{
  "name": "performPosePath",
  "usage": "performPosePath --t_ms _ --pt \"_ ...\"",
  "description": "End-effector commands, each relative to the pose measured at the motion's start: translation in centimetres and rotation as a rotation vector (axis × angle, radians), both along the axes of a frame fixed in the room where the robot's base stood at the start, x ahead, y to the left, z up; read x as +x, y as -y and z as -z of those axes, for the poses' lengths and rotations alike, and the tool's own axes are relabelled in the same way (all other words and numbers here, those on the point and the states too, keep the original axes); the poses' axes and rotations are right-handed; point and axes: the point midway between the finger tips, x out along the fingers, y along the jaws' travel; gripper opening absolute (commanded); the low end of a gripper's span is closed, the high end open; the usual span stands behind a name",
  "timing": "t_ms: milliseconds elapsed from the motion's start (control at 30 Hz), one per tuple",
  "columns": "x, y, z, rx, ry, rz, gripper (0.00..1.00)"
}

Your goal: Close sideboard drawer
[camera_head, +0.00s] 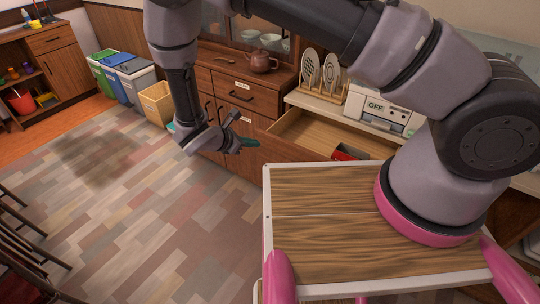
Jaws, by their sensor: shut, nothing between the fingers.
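The wooden sideboard (215,85) stands at the back, with a glazed upper part and brown drawer fronts with dark handles. One drawer (300,132) stands pulled out, its pale wooden inside showing, with a red item (348,153) in it. My arm and body hide part of this drawer. My gripper (252,143) is shut and empty, with its teal fingertips just in front of the open drawer's left front part. I cannot tell whether the tips touch it.
A brown teapot (261,61) stands on the sideboard. Several bins (130,77) and a cardboard box (157,102) stand left. Dark chairs (25,235) are at the left edge. The middle floor is clear.

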Motion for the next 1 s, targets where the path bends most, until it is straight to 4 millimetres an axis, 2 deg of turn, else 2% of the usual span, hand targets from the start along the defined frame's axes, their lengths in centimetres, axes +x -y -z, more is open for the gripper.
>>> performPosePath --t_ms 33,100,200,433,567,900,1000 --pt "-0.9 -0.4 2.2 -0.053 -0.009 -0.075 0.00" --pt "-1.6 -0.8 4.4 -0.109 -0.016 -0.161 0.00" --pt "-2.4 -1.2 6.6 -0.168 -0.024 -0.250 0.00" --pt "-2.5 -1.0 8.4 -0.208 -0.029 -0.311 0.00" --pt "-1.2 0.0 9.3 -0.207 -0.029 -0.306 0.00" --pt "3.8 3.7 12.9 -0.206 -0.030 -0.305 0.00" --pt "5.2 4.6 13.0 -0.205 -0.029 -0.305 0.00"
